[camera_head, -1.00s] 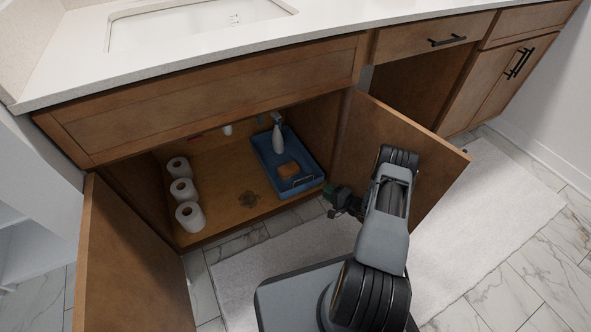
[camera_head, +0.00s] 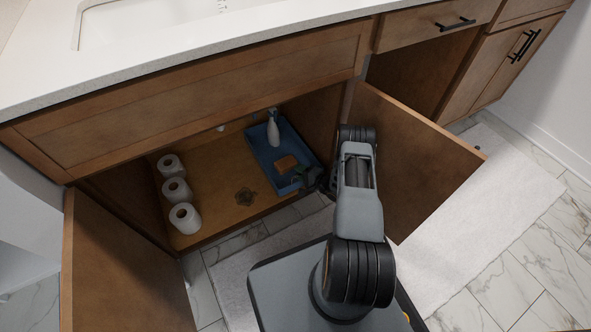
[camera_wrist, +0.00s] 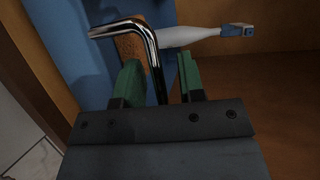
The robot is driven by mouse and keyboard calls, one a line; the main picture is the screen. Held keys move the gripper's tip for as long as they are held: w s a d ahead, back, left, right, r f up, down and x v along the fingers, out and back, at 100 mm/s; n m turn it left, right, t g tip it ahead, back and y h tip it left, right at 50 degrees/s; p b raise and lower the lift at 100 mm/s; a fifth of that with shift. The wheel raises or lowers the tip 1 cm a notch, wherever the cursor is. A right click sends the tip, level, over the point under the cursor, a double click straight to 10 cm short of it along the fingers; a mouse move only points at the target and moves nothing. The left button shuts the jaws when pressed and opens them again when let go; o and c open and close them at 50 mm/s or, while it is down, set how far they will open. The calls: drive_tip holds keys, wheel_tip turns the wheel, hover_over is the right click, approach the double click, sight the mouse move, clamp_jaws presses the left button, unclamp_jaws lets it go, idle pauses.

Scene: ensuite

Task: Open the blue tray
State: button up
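The blue tray (camera_head: 263,158) sits on the cabinet floor at its right side, holding a white spray bottle (camera_head: 273,132) and a brown block (camera_head: 286,163). My gripper (camera_head: 306,178) is at the tray's front right corner. In the wrist view its green fingers (camera_wrist: 159,80) are apart, with a bent shiny metal handle (camera_wrist: 152,62) running between them; a gap shows on the right-hand side. The tray's blue wall (camera_wrist: 75,45) shows to the left there. Contact between fingers and handle cannot be told.
Several white paper rolls (camera_head: 177,190) stand at the cabinet's left. Both cabinet doors are open, the left door (camera_head: 120,265) and the right door (camera_head: 415,155), which is close to my arm.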

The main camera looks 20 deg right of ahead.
drive_tip(key=shift+w+a, duration=0.2)
drive_tip(key=shift+w, duration=0.05)
clamp_jaws()
idle(0.5)
